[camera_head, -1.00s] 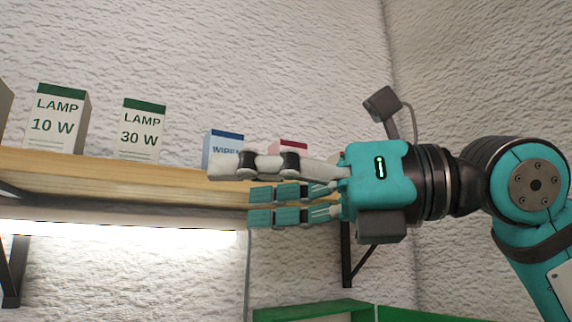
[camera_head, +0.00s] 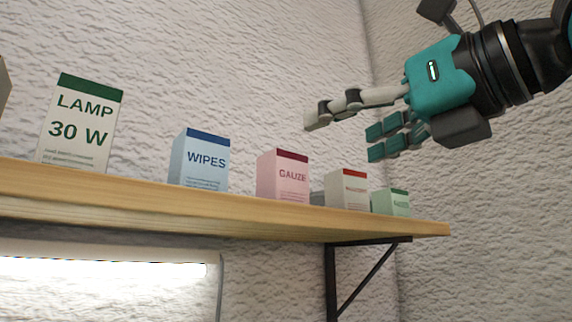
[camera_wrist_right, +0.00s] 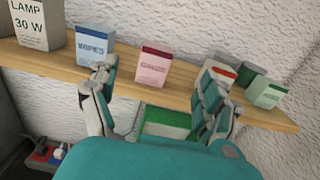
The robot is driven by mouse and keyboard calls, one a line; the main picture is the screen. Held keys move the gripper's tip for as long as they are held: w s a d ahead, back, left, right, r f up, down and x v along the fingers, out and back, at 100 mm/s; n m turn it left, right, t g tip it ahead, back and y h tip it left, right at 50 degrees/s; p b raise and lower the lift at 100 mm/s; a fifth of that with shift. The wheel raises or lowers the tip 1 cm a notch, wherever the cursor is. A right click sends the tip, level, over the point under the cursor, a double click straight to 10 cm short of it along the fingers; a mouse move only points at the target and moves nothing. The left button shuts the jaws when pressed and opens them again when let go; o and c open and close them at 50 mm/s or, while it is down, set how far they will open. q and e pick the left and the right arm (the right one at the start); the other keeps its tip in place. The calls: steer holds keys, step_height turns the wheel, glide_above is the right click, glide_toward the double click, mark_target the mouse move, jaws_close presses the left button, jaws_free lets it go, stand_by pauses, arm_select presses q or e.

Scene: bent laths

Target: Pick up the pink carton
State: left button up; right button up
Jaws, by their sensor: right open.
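The pink carton (camera_head: 283,176), labelled GAUZE with a dark red top band, stands upright on the wooden shelf (camera_head: 150,202). It also shows in the right wrist view (camera_wrist_right: 154,68), ahead of the fingers and between them in the picture. My right gripper (camera_head: 343,134) is open and empty, up and to the right of the pink carton in the head view, apart from it. Its spread fingers also show in the right wrist view (camera_wrist_right: 155,98). My left gripper is not in view.
A blue WIPES carton (camera_head: 201,160) stands left of the pink one, and a white LAMP 30 W carton (camera_head: 80,122) further left. A white carton with a red band (camera_head: 347,190) and a green carton (camera_head: 391,203) stand to the right. A bracket (camera_head: 331,280) supports the shelf.

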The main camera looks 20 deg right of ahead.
mark_target(293, 158)
steer(key=p+x, duration=0.1)
steer(key=x, duration=0.4)
steer(key=shift+w+a, duration=0.1)
steer(key=shift+w, duration=0.05)
steer(key=p+x, duration=0.2)
steer(key=x, duration=0.1)
steer(key=p+x, duration=0.3)
steer(key=x, duration=0.1)
steer(key=shift+a+f, duration=0.1)
steer(key=shift+a, duration=0.05)
steer(key=shift+w+a+f, duration=0.1)
steer(key=shift+w, duration=0.15)
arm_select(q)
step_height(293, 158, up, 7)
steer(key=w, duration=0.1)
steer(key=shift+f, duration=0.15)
arm_select(e)
steer(key=shift+s, duration=0.1)
steer(key=shift+s, duration=0.15)
steer(key=c, duration=0.8)
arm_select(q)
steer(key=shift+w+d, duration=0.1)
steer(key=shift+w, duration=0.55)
arm_select(e)
steer(key=c, duration=0.5)
